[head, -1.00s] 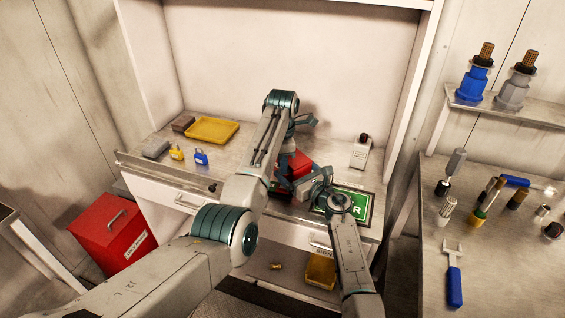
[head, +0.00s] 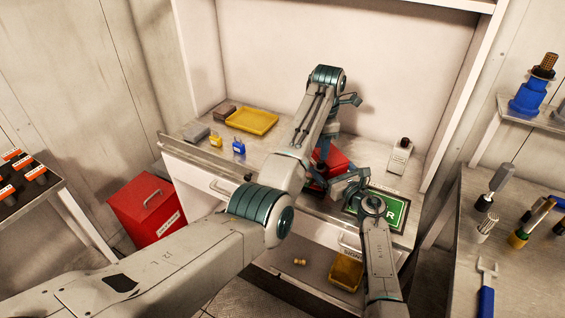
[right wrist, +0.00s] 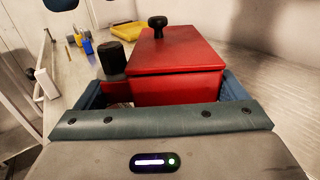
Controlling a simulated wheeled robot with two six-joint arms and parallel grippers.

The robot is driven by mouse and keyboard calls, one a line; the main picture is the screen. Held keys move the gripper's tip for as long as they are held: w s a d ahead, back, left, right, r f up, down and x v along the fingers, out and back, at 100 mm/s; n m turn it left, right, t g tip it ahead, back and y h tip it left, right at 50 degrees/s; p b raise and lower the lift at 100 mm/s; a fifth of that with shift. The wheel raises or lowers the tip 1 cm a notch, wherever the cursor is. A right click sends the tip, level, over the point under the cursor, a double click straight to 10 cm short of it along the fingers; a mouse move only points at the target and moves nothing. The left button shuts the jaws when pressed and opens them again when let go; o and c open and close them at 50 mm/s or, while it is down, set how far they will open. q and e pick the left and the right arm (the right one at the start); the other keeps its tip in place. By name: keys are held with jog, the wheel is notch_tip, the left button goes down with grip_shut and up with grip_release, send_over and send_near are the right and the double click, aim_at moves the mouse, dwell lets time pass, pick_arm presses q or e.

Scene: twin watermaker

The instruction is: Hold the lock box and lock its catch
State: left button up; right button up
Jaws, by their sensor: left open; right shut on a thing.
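The red lock box (head: 338,158) stands on the bench, partly hidden behind my arms in the head view. In the right wrist view the red box (right wrist: 178,62) has a shut lid with a black knob (right wrist: 157,25) on top. A black cylinder (right wrist: 112,56) stands at its left side; I cannot tell whether it is the catch. My right gripper (head: 350,184) is shut on the box, with its blue fingers (right wrist: 160,96) on either side. My left gripper (head: 330,135) is open above and behind the box; its fingertips are hard to make out.
Yellow (head: 215,140) and blue (head: 239,146) padlocks and a yellow tray (head: 250,121) are at the bench's left. A grey device (head: 400,158) stands at the back right. A larger red box (head: 147,208) is on the floor.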

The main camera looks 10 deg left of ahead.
pick_arm(q)
notch_tip(320, 180, up, 7)
jog(key=t+h, duration=0.5)
jog(key=h, duration=0.7)
send_near(317, 164)
jog(key=shift+h, duration=0.3)
jog(key=x, duration=0.9)
jog(key=shift+w+a, duration=0.15)
jog(key=shift+f+n+t, duration=0.2)
jog(key=shift+n+t, duration=0.1)
jog(key=n+t+y, duration=0.1)
jog(key=n+t, duration=0.1)
jog(key=shift+s+d+r+n+t+y, duration=0.1)
jog(key=shift+s+d+n+t+y, duration=0.1)
jog(key=shift+s+n+t+y, duration=0.15)
jog(key=v, duration=1.2)
jog(key=shift+w+r, duration=0.15)
